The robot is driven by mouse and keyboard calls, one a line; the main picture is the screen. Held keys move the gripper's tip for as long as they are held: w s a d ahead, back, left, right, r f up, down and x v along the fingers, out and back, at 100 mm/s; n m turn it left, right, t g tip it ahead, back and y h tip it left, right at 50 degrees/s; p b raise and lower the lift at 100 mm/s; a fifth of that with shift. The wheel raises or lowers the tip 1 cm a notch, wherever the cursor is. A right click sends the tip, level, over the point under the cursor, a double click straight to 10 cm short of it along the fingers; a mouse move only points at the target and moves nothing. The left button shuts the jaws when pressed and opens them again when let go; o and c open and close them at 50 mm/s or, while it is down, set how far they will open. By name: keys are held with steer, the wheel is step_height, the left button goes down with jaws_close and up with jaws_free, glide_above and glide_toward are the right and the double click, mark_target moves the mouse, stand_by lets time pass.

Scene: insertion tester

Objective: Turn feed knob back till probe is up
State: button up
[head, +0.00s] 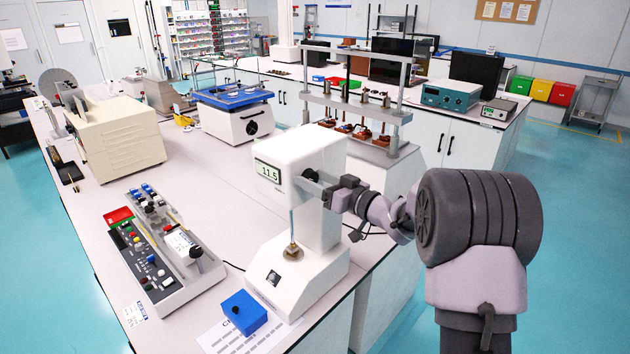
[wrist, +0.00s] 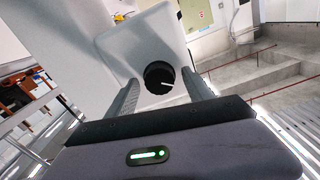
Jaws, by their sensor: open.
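The white insertion tester (head: 322,228) stands on the bench near my arm, its display (head: 268,171) reading 11.5. A thin probe (head: 291,222) hangs in front of its column, down at or very near a small brass piece (head: 292,250) on the base; I cannot tell if they touch. The black feed knob (wrist: 160,77), with a white pointer mark towards the right, shows on the white side face in the wrist view. My gripper (head: 326,192) is at that side in the head view. In the wrist view its fingers are open, one on each side of the knob; contact is unclear.
A blue box (head: 244,312) and a printed sheet (head: 235,341) are in front of the tester. A control panel (head: 150,262) with knobs lies to its left. A blue-topped shaker (head: 233,97) and beige drawers (head: 118,140) stand farther back. The bench middle is clear.

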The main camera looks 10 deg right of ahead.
steer(key=shift+c, duration=0.4)
jaws_close()
steer(key=shift+s+a+f+n+b, duration=0.1)
steer(key=shift+f+n+b, duration=0.05)
steer(key=shift+n+b, duration=5.6)
steer(key=shift+a+f+n+b, duration=0.15)
steer(key=shift+n+b, duration=4.25)
steer(key=shift+n, duration=2.65)
steer(key=shift+d, duration=0.1)
